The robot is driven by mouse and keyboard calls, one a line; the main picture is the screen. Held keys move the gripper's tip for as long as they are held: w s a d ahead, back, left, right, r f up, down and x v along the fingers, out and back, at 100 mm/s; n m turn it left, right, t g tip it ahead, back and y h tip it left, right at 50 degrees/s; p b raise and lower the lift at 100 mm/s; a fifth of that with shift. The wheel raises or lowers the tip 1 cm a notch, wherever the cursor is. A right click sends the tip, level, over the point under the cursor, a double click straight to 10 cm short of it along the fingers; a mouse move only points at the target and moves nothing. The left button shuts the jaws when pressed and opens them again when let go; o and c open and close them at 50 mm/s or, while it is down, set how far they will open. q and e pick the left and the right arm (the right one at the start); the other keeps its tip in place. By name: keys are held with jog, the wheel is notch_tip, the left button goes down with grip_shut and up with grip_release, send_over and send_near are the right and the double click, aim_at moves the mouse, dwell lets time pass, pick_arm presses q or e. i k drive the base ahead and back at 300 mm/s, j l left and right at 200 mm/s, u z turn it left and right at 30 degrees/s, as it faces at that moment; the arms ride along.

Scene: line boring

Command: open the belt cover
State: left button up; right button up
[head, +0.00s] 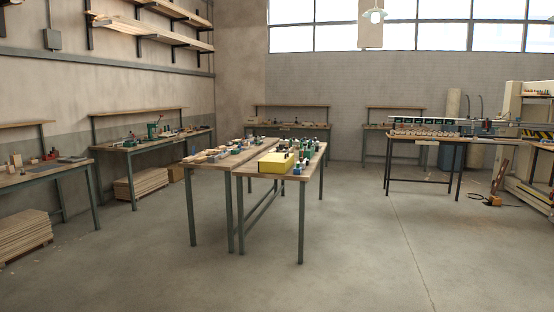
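I cannot pick out a belt cover for certain at this distance. A long machine (425,126) with a row of green and pale parts stands on a dark-legged table (424,140) at the right. A larger cream machine (527,105) with a yellow-black striped band is at the right edge, partly cut off by the frame. A yellow box-shaped thing (276,162) sits on the near middle bench; whether it is a cover I cannot tell. Neither of my grippers is in view.
Two middle benches (243,168) carry many small items. Workbenches line the left wall (140,144) and back wall (291,127). Stacked boards (24,234) lie at lower left. An orange item with a cable (494,200) is on the floor at right. The floor (380,250) in front is clear.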

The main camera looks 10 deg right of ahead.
aim_at(275, 163)
jog(key=i+z, duration=0.15)
jog(key=z, duration=0.4)
jog(key=i, duration=3.55)
jog(key=i+u, duration=0.1)
jog(key=i, duration=0.6)
jog(key=i+l, duration=0.2)
jog(key=i, duration=0.55)
jog(key=i+l+u, duration=0.15)
jog(key=i, duration=0.55)
